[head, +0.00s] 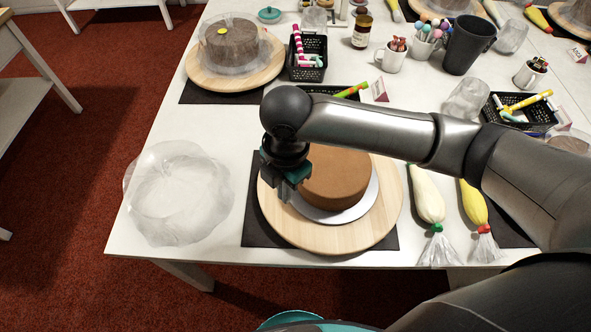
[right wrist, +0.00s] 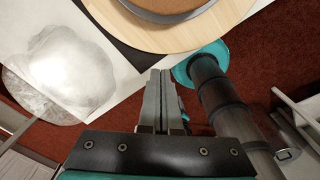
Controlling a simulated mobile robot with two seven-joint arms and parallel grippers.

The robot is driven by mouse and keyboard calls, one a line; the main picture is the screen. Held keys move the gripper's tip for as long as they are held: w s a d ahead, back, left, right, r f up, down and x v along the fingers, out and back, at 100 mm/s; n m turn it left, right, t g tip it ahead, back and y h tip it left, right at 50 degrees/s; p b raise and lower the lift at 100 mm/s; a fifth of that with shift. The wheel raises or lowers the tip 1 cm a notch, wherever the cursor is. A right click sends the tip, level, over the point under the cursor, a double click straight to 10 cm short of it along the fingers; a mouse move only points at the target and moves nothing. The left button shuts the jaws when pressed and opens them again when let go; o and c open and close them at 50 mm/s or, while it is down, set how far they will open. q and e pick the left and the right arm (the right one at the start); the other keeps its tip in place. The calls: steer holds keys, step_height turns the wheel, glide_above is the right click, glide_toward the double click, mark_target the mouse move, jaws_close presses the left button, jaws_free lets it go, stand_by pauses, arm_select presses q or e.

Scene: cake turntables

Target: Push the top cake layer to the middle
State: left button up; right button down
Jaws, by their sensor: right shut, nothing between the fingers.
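A brown cake (head: 338,184) sits on a silver board (head: 335,217) on a round wooden turntable (head: 290,229) near the table's front edge. My right forearm hides its back part, and I cannot make out a seam between layers. The board and cake look set to the right of the turntable's left rim. My right gripper (head: 287,192) points down over the left side of the turntable, beside the cake's left side. Its fingers are shut and empty in the right wrist view (right wrist: 161,75), where the turntable (right wrist: 150,38) shows at the top. My left gripper is out of view.
A clear plastic cover (head: 180,195) lies left of the turntable. Two piping bags, one white (head: 427,204) and one yellow (head: 474,207), lie to its right. Another turntable (head: 228,75) with a covered cake, a black basket (head: 307,66) and mugs stand behind.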

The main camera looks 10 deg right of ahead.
steer(key=shift+n+h, duration=0.3)
steer(key=shift+n, duration=0.1)
steer(key=f, duration=0.3)
steer(key=f+b, duration=0.1)
steer(key=f, duration=0.2)
steer(key=d+f+b, duration=0.1)
steer(key=f, duration=0.2)
steer(key=w+d, duration=0.2)
steer(key=shift+d+f, duration=0.15)
steer(key=shift+d, duration=0.15)
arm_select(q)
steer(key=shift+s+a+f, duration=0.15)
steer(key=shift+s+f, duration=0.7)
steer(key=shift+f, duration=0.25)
arm_select(e)
steer(key=shift+w+d, duration=0.25)
steer(key=shift+d, duration=0.15)
